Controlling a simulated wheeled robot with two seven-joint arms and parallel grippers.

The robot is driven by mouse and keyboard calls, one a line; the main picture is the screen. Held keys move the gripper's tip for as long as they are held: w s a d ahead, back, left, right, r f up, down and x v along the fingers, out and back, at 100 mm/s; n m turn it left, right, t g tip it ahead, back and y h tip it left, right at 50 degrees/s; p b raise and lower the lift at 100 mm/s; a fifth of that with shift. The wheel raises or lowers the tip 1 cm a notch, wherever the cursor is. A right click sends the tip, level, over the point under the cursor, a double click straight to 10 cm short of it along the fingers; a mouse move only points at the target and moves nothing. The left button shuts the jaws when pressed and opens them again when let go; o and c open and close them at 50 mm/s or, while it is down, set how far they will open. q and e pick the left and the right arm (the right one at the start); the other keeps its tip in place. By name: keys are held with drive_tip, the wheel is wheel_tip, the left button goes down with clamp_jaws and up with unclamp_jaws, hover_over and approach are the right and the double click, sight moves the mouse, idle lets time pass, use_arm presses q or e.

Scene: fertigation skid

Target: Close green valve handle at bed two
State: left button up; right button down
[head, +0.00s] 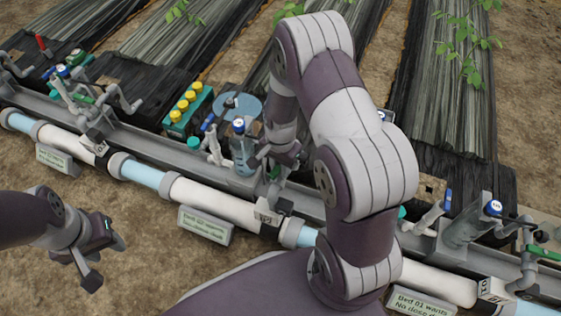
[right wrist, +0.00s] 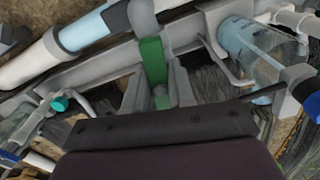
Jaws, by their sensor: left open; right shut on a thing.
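The green valve handle (right wrist: 152,60) at the middle station shows upright in the right wrist view, in front of the white pipe. It also shows as a small green piece in the head view (head: 274,172). My right gripper (head: 282,152) is shut on this handle; its fingers (right wrist: 158,96) meet the handle's lower part in the right wrist view. My arm hides part of this station. The sign below it (head: 206,225) seems to read "Bed 02 wants". My left gripper (head: 104,262) is open and empty over bare soil at the lower left.
A white pipe (head: 210,196) with clear blue sections runs along a grey rail. Other stations with green handles stand at left (head: 85,99) and right (head: 545,253). A green crate with yellow caps (head: 187,109) stands behind the rail. The soil at lower left is free.

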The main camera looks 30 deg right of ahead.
drive_tip(key=m+p, duration=0.2)
drive_tip(key=m, duration=0.2)
drive_tip(key=m+p, duration=0.2)
drive_tip(key=m, duration=0.3)
drive_tip(key=m+p, duration=0.2)
drive_tip(key=m, duration=0.2)
drive_tip(key=shift+r, duration=0.4)
drive_tip(key=m+p, duration=0.1)
drive_tip(key=m, duration=0.1)
drive_tip(key=shift+f+m, duration=0.15)
drive_tip(key=shift+m, duration=0.25)
drive_tip(key=shift+f+m, duration=0.2)
drive_tip(key=shift+m, duration=0.5)
drive_tip(key=c, duration=0.9)
unclamp_jaws()
drive_tip(key=shift+o, duration=0.2)
wheel_tip(320, 180, up, 10)
drive_tip(key=p, duration=1)
drive_tip(key=shift+r, duration=0.25)
drive_tip(key=shift+f, duration=0.25)
